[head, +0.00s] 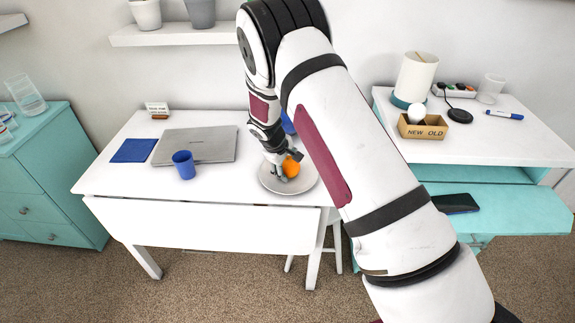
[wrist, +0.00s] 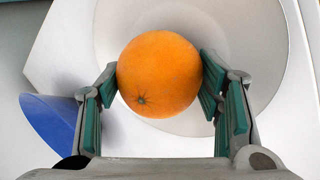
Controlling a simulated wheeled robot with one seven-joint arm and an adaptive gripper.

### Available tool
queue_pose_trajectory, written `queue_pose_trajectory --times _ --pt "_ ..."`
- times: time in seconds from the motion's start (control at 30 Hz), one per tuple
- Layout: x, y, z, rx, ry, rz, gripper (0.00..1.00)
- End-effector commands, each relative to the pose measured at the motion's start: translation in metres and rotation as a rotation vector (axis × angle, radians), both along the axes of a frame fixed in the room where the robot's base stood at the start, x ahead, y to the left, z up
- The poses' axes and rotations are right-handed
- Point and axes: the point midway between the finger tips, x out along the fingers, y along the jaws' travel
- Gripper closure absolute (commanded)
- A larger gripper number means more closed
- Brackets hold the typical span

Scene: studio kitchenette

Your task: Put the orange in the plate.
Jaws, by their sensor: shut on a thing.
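The orange (head: 291,168) is between the fingers of my gripper (head: 284,165), at the plate (head: 305,185) on the white table. In the wrist view the orange (wrist: 159,74) sits between the green finger pads of my gripper (wrist: 160,88), which is shut on it. The pale plate (wrist: 262,75) lies behind and beneath the orange in that view. I cannot tell whether the orange touches the plate. My arm covers part of the table to the right of the plate.
A blue cup (head: 184,165) and a closed laptop (head: 196,145) stand left of the plate. A blue object (head: 288,123) is partly hidden behind my gripper. A dark blue pad (head: 134,150) lies further left. The table's front edge is close to the plate.

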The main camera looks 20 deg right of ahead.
Motion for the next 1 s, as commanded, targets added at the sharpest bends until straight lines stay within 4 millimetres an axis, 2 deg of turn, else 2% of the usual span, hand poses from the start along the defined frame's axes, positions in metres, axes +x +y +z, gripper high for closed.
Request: queue_pose_trajectory --times 0.3,0.33,0.4,0.77,0.87,1.0 --pt "0.001 0.0 -0.003 0.0 -0.002 0.001 0.74" --pt "0.001 0.0 -0.002 0.001 -0.002 0.0 0.34" --pt "0.001 0.0 -0.002 0.001 -0.002 0.0 0.2" --pt "0.0 0.0 0.001 0.001 -0.002 0.0 0.2" --pt "-0.001 0.003 0.008 0.001 -0.003 0.0 0.2" --pt "-0.007 0.011 0.03 0.002 -0.005 0.001 0.2"
